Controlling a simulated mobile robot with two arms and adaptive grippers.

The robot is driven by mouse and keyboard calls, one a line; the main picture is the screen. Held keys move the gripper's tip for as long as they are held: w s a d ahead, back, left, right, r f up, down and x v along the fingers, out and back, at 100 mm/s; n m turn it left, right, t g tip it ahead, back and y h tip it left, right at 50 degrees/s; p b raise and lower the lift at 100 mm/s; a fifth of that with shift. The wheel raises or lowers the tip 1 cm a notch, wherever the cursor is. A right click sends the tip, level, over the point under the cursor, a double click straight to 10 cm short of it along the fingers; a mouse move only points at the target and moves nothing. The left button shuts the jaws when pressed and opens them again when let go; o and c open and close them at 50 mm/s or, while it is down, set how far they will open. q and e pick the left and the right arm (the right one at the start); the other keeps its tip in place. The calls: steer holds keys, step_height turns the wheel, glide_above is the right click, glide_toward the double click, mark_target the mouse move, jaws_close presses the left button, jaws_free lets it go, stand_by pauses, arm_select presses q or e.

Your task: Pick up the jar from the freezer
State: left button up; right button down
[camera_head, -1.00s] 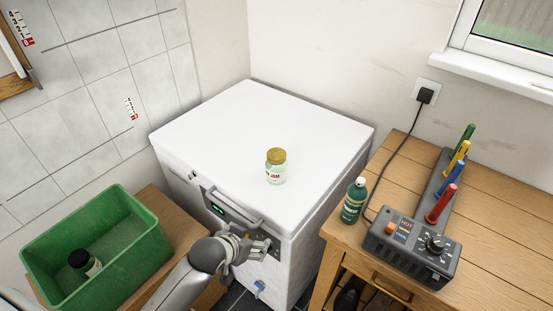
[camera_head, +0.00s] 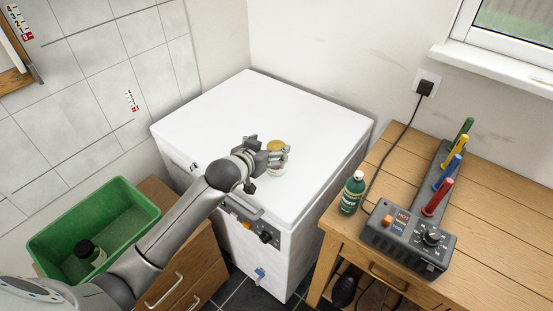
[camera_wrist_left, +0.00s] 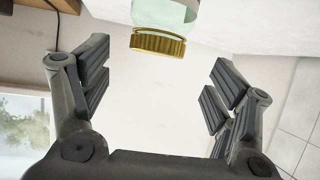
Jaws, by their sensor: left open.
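The jar (camera_head: 277,169) has a gold lid and stands upright on the closed white lid of the chest freezer (camera_head: 310,125). My left gripper (camera_head: 273,154) is over the freezer top, right at the jar, and hides part of it in the head view. In the left wrist view the jar's gold lid (camera_wrist_left: 158,42) shows at the top, between and beyond the spread fingers (camera_wrist_left: 155,85). The fingers are open and apart from the jar in that view. My right gripper is not in view.
A green crate (camera_head: 130,190) with a dark-lidded jar (camera_head: 88,252) in it stands at the left. A green bottle (camera_head: 352,193) and a grey rack device (camera_head: 410,243) stand on the wooden bench (camera_head: 490,190) at the right. The rest of the freezer top is clear.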

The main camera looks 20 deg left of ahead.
mark_target(276, 147)
arm_select(q)
steer(key=shift+d+f+p+x, duration=0.15)
steer(key=shift+p+x, duration=0.2)
steer(key=shift+x, duration=0.95)
steer(key=shift+d+f+p+x, duration=0.1)
steer(key=shift+p+x, duration=0.25)
steer(key=shift+x, duration=0.9)
steer(key=shift+s, duration=0.15)
steer(key=c, duration=1.4)
steer(key=shift+c, duration=0.5)
steer(key=shift+r, duration=0.15)
